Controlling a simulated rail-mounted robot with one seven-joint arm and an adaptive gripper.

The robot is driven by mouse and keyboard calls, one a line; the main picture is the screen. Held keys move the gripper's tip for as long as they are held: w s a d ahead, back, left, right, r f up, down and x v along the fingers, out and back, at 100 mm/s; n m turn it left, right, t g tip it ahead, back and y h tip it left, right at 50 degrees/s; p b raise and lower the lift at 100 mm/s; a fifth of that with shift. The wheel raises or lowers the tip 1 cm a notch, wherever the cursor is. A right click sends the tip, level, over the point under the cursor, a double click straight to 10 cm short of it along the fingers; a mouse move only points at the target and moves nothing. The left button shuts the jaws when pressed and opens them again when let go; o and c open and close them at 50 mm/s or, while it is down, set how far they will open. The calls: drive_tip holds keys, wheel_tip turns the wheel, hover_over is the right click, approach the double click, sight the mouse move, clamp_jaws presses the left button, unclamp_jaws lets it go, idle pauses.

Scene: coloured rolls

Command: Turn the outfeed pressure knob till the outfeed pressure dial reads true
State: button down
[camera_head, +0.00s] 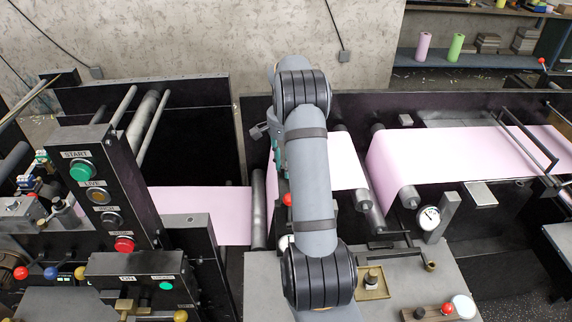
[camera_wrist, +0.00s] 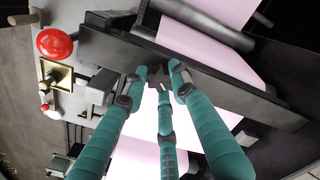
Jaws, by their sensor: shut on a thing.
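The only dial I make out, a small round white gauge (camera_head: 430,217), stands on the right part of the machine in the head view. Its dark needle is too small to read. My gripper (camera_wrist: 160,78) has teal fingers, closed in around a small dark part at the machine's black rail in the wrist view. I take this part for the outfeed pressure knob, but the fingertips mostly hide it and no label shows. In the head view my arm covers the fingertips and the knob; only a bit of teal finger shows beside the arm.
A large red ball knob (camera_wrist: 54,43) and a brass plate (camera_wrist: 61,76) lie left of the fingers. Pink web (camera_head: 470,153) runs over rollers close by. A button column (camera_head: 97,190) stands at left, with a grey deck (camera_head: 410,265) in front.

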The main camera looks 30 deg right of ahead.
drive_tip(key=c, duration=1.8)
unclamp_jaws()
drive_tip(key=shift+w+d+r, duration=0.1)
drive_tip(key=shift+w+r, duration=0.1)
drive_tip(key=o, duration=0.4)
drive_tip(key=shift+s+f, duration=0.1)
drive_tip(key=shift+f, duration=0.05)
wheel_tip(320, 180, up, 12)
wheel_tip(320, 180, down, 12)
drive_tip(key=shift+f, duration=0.1)
